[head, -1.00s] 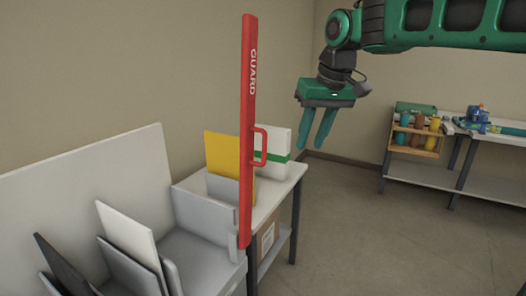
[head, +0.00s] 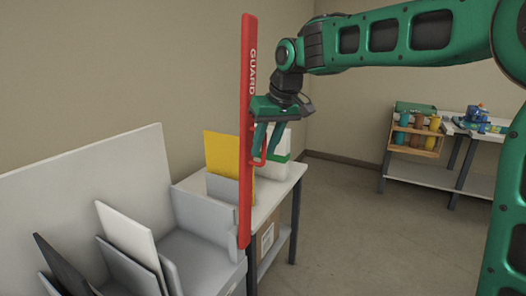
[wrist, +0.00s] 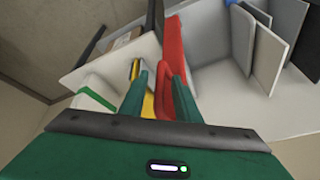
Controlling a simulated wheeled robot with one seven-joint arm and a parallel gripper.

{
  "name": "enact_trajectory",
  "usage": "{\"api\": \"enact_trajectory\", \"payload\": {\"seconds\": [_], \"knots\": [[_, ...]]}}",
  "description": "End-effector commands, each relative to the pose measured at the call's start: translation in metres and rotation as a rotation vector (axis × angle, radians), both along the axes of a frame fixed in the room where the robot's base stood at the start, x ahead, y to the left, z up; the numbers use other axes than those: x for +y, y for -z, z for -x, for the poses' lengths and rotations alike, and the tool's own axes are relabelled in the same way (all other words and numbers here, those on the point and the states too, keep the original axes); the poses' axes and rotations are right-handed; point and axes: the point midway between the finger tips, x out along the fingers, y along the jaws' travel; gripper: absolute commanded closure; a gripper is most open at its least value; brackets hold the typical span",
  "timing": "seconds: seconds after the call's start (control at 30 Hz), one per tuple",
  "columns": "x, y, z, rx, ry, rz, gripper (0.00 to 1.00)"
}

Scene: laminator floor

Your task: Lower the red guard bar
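The red guard bar (head: 246,190), marked GUARD, stands upright at the end of the grey machine. Its red loop handle (head: 263,161) sticks out on the right side, partly hidden by my gripper. My gripper (head: 265,151) points down at the handle with its two green fingers spread. In the wrist view, the handle (wrist: 162,95) shows between the fingers of my gripper (wrist: 160,78), with the bar (wrist: 173,45) just beyond. A gap shows beside the handle, and I cannot tell whether either finger touches it.
The grey machine (head: 200,262) with upright panels is at the left. Behind the bar, a table (head: 283,184) holds a yellow sheet (head: 217,150) and a white box with a green stripe (head: 274,165). A workbench (head: 430,174) stands far right. The floor between is clear.

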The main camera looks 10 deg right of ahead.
Motion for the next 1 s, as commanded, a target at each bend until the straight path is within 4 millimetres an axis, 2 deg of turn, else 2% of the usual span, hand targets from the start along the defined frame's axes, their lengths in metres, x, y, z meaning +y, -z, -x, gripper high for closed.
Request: {"api": "enact_trajectory", "payload": {"seconds": [0.2, 0.47, 0.5, 0.6, 1.0], "knots": [[0.0022, 0.0117, -0.004, 0.0, 0.0, 0.0, 0.71], [0.0022, 0.0121, -0.0042, 0.0, 0.0, 0.001, 0.71], [0.0022, 0.0121, -0.0042, 0.0, 0.0, 0.001, 0.8], [0.0022, 0.012, -0.0041, 0.0, 0.0, 0.001, 1.0], [-0.0035, 0.0109, -0.0033, -0.02, 0.016, 0.016, 1.0]]}}
